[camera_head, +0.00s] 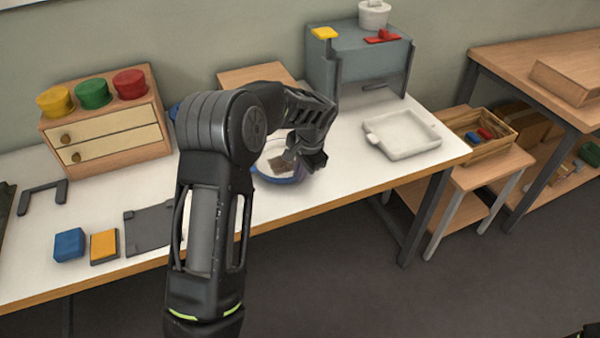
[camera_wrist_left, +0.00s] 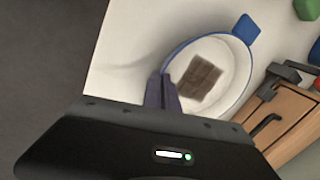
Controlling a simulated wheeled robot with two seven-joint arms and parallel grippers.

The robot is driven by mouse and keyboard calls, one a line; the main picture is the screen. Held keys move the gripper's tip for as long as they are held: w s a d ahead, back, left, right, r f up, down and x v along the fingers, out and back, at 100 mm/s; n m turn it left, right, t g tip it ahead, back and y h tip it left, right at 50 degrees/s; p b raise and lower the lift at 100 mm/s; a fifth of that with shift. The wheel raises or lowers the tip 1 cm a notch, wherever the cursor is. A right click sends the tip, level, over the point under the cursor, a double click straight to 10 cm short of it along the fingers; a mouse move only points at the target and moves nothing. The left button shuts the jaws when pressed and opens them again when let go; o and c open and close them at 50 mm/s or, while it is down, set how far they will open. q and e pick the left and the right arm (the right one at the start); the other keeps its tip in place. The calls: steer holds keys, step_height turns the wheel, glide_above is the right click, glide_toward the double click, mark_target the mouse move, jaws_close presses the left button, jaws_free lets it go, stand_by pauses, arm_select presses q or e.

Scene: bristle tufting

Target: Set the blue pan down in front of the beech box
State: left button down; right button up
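The blue pan (camera_head: 280,174), round with a pale inside and a brown square piece in it, is over the white table, partly hidden by my left arm. In the left wrist view the pan (camera_wrist_left: 238,80) shows with a blue tab on its far rim. My left gripper (camera_wrist_left: 163,92) has its fingers close together at the near rim, shut on the pan's edge. I cannot tell if the pan touches the table. A light wooden box (camera_head: 252,76), likely the beech box, stands behind my arm, its front hidden; a wooden box with a dark handle (camera_wrist_left: 285,112) is beside the pan in the wrist view.
A drawer box (camera_head: 108,134) with coloured pots stands left. A grey cabinet (camera_head: 345,66) stands behind, and a white tray (camera_head: 402,136) lies right. Blue (camera_head: 69,245) and orange (camera_head: 104,245) blocks and a grey plate (camera_head: 150,228) lie front left. Table between pan and tray is clear.

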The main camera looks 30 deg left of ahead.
arm_select(q)
steer(key=shift+f, duration=0.2)
steer(key=shift+f, duration=0.2)
steer(key=c, duration=1.7)
jaws_free()
steer(key=shift+r, duration=0.1)
steer(key=b+v, duration=0.1)
steer(key=v, duration=1.1)
steer(key=shift+r, duration=0.1)
